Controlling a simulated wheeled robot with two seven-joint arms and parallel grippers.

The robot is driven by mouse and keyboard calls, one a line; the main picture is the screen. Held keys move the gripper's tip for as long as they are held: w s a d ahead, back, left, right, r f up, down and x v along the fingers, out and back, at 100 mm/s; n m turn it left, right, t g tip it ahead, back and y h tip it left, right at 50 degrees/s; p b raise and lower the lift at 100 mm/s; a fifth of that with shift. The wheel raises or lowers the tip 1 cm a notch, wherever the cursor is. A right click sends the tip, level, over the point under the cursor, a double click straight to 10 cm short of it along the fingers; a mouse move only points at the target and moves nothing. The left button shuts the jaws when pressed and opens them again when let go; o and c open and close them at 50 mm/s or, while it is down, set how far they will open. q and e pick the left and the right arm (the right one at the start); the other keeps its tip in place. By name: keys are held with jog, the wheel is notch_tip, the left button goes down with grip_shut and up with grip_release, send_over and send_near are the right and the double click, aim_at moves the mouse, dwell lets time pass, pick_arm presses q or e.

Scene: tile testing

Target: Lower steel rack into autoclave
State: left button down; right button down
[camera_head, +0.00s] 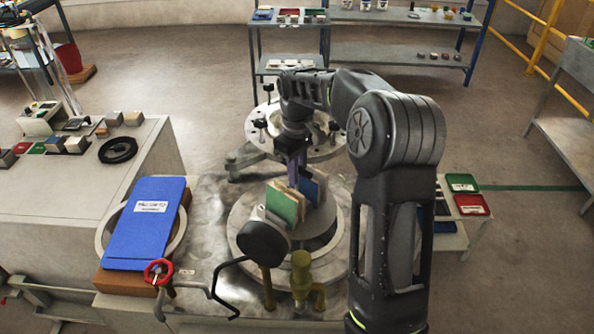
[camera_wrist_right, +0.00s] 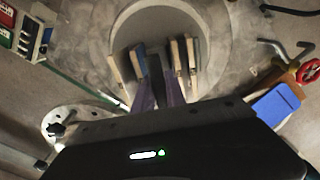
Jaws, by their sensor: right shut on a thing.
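My right gripper (camera_head: 297,172) points down over the autoclave (camera_head: 245,215), its purple fingers shut on the steel rack. The rack's frame is mostly hidden by its tiles; a green tile (camera_head: 284,203) and a blue tile (camera_head: 312,190) show in the head view. In the wrist view several upright tiles (camera_wrist_right: 192,55) stand on both sides of the fingers (camera_wrist_right: 152,88), inside the outline of the round autoclave mouth (camera_wrist_right: 120,28). The tiles still show above the rim in the head view; how deep the rack's bottom is, I cannot tell. My left gripper is out of view.
The ringed lid with bolts (camera_head: 262,140) stands open behind the mouth. A black round gauge (camera_head: 263,241) and brass valve (camera_head: 300,275) rise at the front rim.

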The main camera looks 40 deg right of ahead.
dwell(0.7)
jog(key=shift+f, duration=0.3)
dwell(0.4)
jog(key=shift+f, duration=0.1)
dwell(0.3)
jog(key=shift+f+b, duration=1.2)
jog(key=shift+f, duration=0.3)
jog(key=shift+f+b, duration=3.3)
jog(key=shift+f, duration=2.15)
